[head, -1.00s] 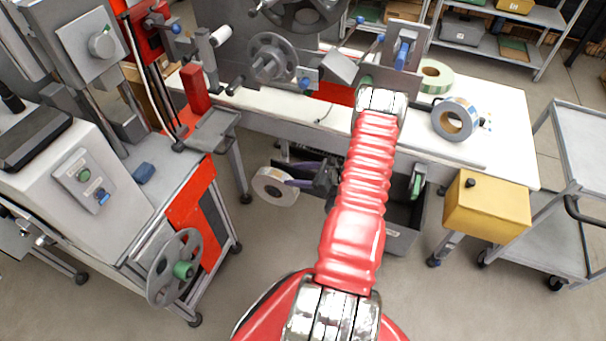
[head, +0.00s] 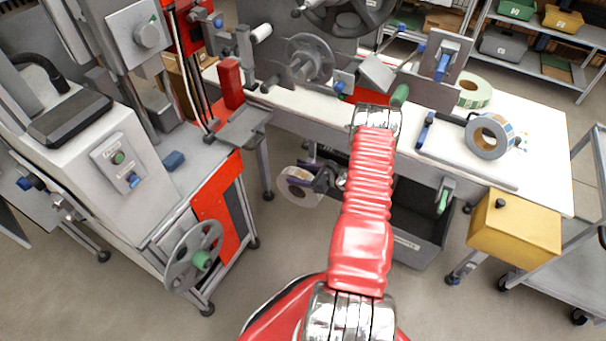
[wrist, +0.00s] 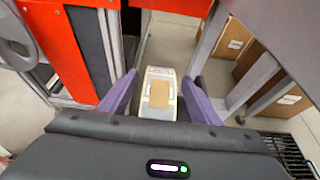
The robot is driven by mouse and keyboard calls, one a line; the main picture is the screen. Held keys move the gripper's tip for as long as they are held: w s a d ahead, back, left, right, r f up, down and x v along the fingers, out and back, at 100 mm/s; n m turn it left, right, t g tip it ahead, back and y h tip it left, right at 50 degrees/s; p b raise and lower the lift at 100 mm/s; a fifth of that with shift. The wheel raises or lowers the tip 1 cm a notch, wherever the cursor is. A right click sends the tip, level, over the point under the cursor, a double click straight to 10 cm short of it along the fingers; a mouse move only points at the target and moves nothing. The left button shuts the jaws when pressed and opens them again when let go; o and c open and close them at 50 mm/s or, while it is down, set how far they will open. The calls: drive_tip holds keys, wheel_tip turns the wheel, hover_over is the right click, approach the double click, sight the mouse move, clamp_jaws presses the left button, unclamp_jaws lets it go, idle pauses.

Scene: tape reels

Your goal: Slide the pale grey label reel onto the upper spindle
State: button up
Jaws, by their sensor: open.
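A whitish, pale grey reel with a tan core (head: 300,187) is just left of my gripper in the head view, above the floor in front of the bench. My gripper (head: 322,178) has purple fingers, open. In the wrist view the reel (wrist: 158,95) shows edge-on between the two fingers; I cannot tell whether they touch it. What holds the reel up is not clear. At the top, a spoked dark disc (head: 350,12) has a metal shaft end (head: 300,11), possibly the upper spindle. A second, lower spoked disc (head: 310,60) has its own shaft.
A blue-grey reel (head: 490,135) and a green-white reel (head: 475,92) are on the white bench (head: 545,165). A yellow box (head: 515,228) and a dark bin (head: 425,225) are at its front. A control cabinet (head: 110,210) with a flanged wheel (head: 193,257) stands left.

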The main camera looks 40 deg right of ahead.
clamp_jaws()
idle(0.7)
drive_tip(key=shift+r, duration=0.15)
